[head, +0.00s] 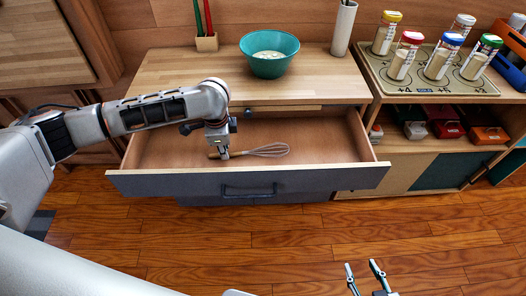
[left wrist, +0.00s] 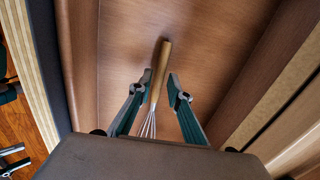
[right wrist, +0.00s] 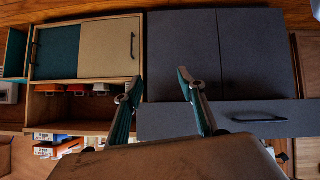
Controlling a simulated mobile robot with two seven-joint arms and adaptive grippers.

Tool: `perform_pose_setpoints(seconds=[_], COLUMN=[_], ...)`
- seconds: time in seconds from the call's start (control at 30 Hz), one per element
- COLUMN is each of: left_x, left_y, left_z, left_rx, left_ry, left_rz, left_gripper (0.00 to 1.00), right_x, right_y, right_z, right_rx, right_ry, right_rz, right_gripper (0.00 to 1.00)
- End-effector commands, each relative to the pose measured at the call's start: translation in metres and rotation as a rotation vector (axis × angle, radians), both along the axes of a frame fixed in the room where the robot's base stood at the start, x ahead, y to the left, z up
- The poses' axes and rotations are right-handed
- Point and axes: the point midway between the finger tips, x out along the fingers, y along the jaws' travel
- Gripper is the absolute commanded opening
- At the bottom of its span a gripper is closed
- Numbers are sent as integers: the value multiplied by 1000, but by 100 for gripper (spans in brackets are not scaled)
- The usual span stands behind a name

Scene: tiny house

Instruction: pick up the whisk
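The whisk (head: 268,150) lies in the open drawer (head: 150,183), its wooden handle to the left and its wire loops to the right. In the left wrist view its wooden handle (left wrist: 160,68) points up the picture, and its wires pass down behind the gripper body. My left gripper (head: 220,154) is down in the drawer at the handle. Its fingers (left wrist: 157,84) are open, one on each side of the handle; I cannot tell whether they touch it. My right gripper (head: 364,268) is open and empty, above the floor in front of the drawer; it also shows in the right wrist view (right wrist: 157,80).
A teal bowl (head: 269,60) and a white cylinder (head: 343,28) stand on the wooden counter (head: 170,78) above the drawer. A tray of jars (head: 425,83) is at the right. The drawer walls are close around my left gripper. The floor in front (head: 250,240) is clear.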

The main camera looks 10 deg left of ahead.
Motion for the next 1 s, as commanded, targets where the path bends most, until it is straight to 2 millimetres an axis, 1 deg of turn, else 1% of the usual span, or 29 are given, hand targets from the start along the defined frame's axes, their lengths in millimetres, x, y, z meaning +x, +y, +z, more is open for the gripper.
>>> perform_pose_setpoints(seconds=[0.03,0.1,0.17,0.37,0.43,0.47,0.83,0.93,1.0], left_x=[-1,1,3,4,4,4,4,4,5], left_y=[1,1,2,1,1,1,1,1,1], left_z=[-16,-23,-25,-22,-21,-21,-20,-13,-2], left_rx=[0,1,1,0,0,0,0,0,-1], left_ry=[9,8,4,0,0,0,0,-2,-4], left_rz=[1,0,-1,-1,-1,-1,-1,-1,0], left_gripper=[18,18,18,18,3,0,0,0,0], right_x=[0,1,2,3,2,2,-1,0,2], right_y=[-2,-4,-5,-5,-5,-4,-3,-3,-3], right_z=[-7,-9,-9,-5,-4,-4,-8,-6,-1], right_rx=[-5,-12,-15,-16,-16,-15,-12,-11,-9], right_ry=[4,2,2,-1,-2,-2,5,4,-1], right_rz=[-1,-2,-1,0,0,0,1,1,0], right_gripper=[40,40,40,40,40,40,40,40,40])
